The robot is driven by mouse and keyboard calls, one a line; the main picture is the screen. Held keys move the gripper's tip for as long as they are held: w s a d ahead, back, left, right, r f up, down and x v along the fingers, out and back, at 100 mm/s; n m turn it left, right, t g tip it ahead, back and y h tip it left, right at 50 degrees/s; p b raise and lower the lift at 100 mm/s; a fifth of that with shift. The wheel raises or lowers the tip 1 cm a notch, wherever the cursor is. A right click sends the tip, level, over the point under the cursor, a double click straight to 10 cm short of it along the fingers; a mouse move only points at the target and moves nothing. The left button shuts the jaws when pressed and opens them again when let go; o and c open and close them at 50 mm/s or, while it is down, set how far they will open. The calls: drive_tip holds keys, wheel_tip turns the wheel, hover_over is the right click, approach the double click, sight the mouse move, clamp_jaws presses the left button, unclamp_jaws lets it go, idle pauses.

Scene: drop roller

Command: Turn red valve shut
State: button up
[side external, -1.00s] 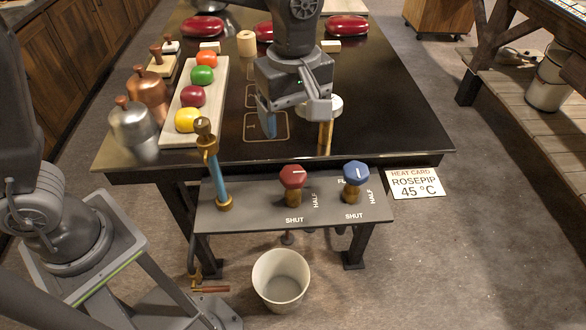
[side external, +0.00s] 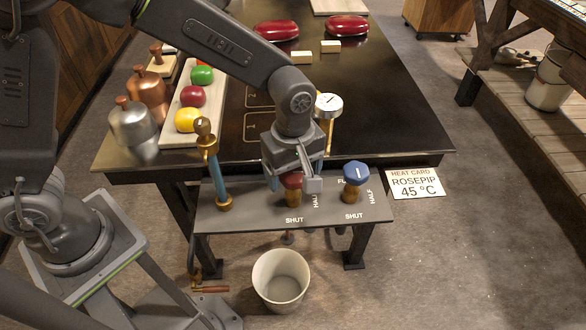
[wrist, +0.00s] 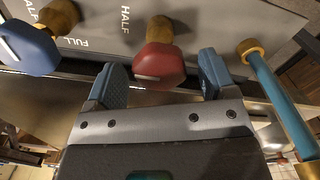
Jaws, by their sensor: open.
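The red valve (side external: 292,181) is a red faceted knob on a brass stem on the grey valve panel (side external: 250,215). SHUT is printed in front of it and HALF to its right. My gripper (side external: 291,186) is open over the red valve, with one finger to either side of the knob. In the wrist view the red valve (wrist: 160,65) shows between the open fingertips (wrist: 162,72), with gaps on both sides. A white line shows on its face; where it points is hard to tell there. My gripper partly hides the knob in the side view.
The blue valve (side external: 356,172) stands close right of my gripper. A blue pipe with brass fittings (side external: 214,178) rises on the left. A white-faced dial (side external: 328,104) is behind. A white bucket (side external: 281,282) stands below the panel. A heat card (side external: 415,183) reads ROSEPIP 45 °C.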

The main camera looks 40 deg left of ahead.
drive_tip(key=shift+c, duration=0.3)
drive_tip(key=c, duration=0.9)
drive_tip(key=shift+o, duration=0.2)
drive_tip(key=shift+m, duration=0.4)
drive_tip(key=m, duration=0.3)
drive_tip(key=shift+m, duration=0.4)
drive_tip(key=m, duration=0.9)
drive_tip(key=shift+m, duration=2.2)
